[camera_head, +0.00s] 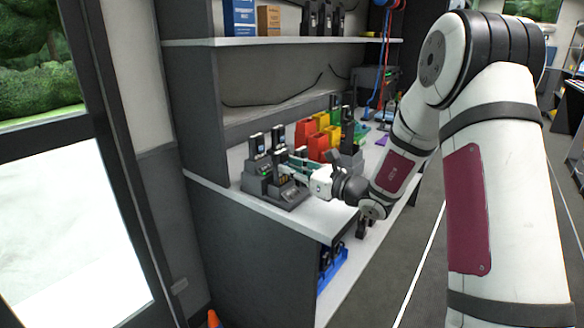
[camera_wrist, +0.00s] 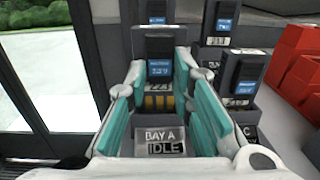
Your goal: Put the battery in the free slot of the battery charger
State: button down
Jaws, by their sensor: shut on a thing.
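The battery charger (camera_head: 283,196) is a dark grey, stepped unit on the bench. Its bay A (camera_wrist: 166,138) reads "BAY A IDLE" in the wrist view. My gripper (camera_wrist: 160,72) has its teal-padded fingers shut on a dark battery (camera_wrist: 157,46) with a blue label. The held battery is upright above bay A's label, with gold strips below it. I cannot tell whether it is touching the bay. Other batteries stand upright in the charger, one (camera_wrist: 225,24) behind right and one (camera_wrist: 242,80) at the right. In the head view, my gripper (camera_head: 287,166) reaches in from the right and partly hides the charger.
Red bins (camera_wrist: 296,65) stand close to the charger's right, with yellow and green bins (camera_head: 333,134) beside them. A shelf (camera_head: 280,41) runs above the bench. The white bench front edge (camera_head: 270,212) is clear. A window and door frame are at the left.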

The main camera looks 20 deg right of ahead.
jog(key=shift+f+b, duration=0.7)
jog(key=shift+f, duration=0.35)
jog(key=shift+f, duration=0.2)
jog(key=c, duration=1.3)
grip_release()
jog(key=v, duration=1.2)
